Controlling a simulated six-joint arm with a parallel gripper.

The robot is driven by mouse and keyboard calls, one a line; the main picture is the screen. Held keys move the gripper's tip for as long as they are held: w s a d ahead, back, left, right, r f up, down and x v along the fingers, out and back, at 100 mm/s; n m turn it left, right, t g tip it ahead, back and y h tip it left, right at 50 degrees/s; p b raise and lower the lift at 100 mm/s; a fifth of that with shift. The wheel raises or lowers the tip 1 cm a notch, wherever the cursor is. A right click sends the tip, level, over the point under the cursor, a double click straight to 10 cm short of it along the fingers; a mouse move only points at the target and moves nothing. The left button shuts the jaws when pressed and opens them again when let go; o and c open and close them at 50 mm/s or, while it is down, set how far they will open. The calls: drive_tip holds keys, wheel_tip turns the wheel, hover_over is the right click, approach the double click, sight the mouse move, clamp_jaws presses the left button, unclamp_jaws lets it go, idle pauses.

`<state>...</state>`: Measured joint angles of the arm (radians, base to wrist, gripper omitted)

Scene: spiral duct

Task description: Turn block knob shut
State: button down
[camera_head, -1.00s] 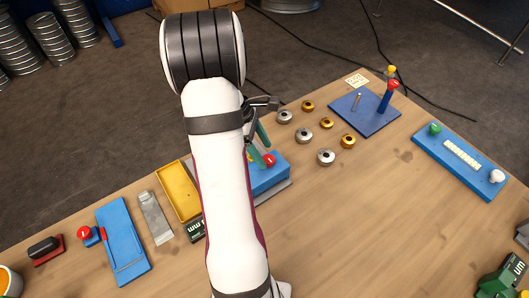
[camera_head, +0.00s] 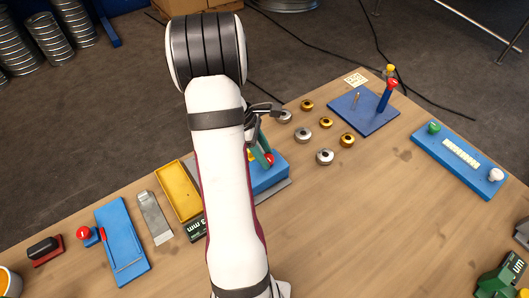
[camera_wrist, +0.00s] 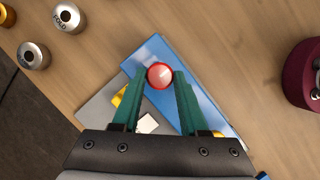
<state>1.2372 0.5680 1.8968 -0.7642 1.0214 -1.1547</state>
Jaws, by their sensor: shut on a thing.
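A blue block (camera_head: 272,177) with a round red knob (camera_head: 268,159) on top stands just right of my arm. In the wrist view the blue block (camera_wrist: 200,107) lies under my fingers, with the red knob (camera_wrist: 160,75) between the fingertips. My gripper (camera_head: 262,147) has green fingers and points down at the knob. In the wrist view my gripper (camera_wrist: 160,78) is shut on the knob, one finger at each side. A yellow part (camera_wrist: 118,97) of the block shows beside the left finger. My arm hides the left part of the block in the head view.
Several silver and gold rings (camera_head: 325,157) lie right of the block. A blue peg board (camera_head: 350,112) stands beyond them. A yellow tray (camera_head: 180,190) and a blue unit (camera_head: 122,240) are left of my arm.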

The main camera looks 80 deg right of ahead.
drive_tip(key=shift+m, duration=0.3)
drive_tip(key=m, duration=0.2)
drive_tip(key=m+y, duration=0.1)
drive_tip(key=shift+d+m+y, duration=0.2)
drive_tip(key=shift+m+y, duration=0.1)
drive_tip(key=shift+m, duration=0.1)
drive_tip(key=m, duration=0.2)
drive_tip(key=m+t+y, duration=0.1)
drive_tip(key=m, duration=0.1)
drive_tip(key=shift+s+d+m+y, duration=0.1)
drive_tip(key=shift+m+y, duration=0.2)
drive_tip(key=m+t, duration=0.1)
drive_tip(key=m, duration=0.3)
drive_tip(key=shift+s+d+t+y, duration=0.1)
drive_tip(key=shift+s+t+y, duration=0.05)
drive_tip(key=shift+t+y, duration=0.25)
drive_tip(key=shift+s+m+t, duration=0.15)
drive_tip(key=shift+m+t, duration=0.65)
drive_tip(key=shift+m, duration=1.6)
drive_tip(key=shift+c, duration=2.2)
unclamp_jaws()
